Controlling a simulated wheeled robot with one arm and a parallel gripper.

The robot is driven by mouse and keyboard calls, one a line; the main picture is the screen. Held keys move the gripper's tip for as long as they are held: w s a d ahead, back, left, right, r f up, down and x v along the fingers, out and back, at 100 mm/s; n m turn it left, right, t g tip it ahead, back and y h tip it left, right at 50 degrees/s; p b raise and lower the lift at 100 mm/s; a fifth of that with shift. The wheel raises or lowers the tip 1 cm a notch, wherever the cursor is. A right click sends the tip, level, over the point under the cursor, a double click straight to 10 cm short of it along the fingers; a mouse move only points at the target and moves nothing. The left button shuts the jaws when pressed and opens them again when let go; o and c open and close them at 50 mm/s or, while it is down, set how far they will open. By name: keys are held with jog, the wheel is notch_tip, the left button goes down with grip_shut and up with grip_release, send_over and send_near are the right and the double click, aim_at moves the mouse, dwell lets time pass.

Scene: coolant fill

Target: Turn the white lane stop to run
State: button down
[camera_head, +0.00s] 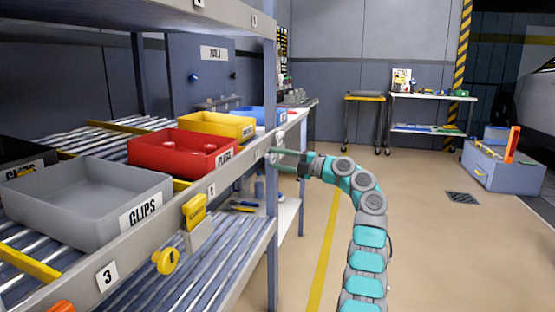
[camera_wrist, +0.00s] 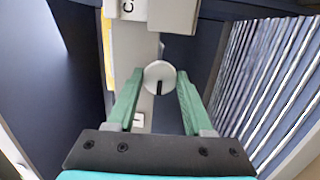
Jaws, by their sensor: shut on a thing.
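The white lane stop (camera_wrist: 159,74) is a round white knob with a black mark on its face, at the middle of the wrist view. The mark points down in that picture. My gripper (camera_wrist: 160,80) has its two green fingers on either side of the knob, shut on it. In the head view my gripper (camera_head: 279,160) reaches left to the far end of the rack's front rail, by the upright post. The knob there is small and largely hidden by the fingertips.
The rack's front rail (camera_head: 140,248) carries a yellow knob (camera_head: 166,261) and an orange one (camera_head: 61,307). Grey (camera_head: 85,195), red (camera_head: 160,157) and yellow (camera_head: 215,123) bins stand on the upper rollers. The floor right of my arm is open, with a blue-grey chest (camera_head: 500,170) beyond.

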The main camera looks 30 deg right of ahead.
jog(key=shift+f, duration=0.1)
jog(key=shift+c, duration=1.5)
grip_release()
jog(key=shift+s, duration=0.1)
jog(key=b+v, duration=0.1)
jog(key=v, duration=0.6)
jog(key=shift+s+d, duration=0.2)
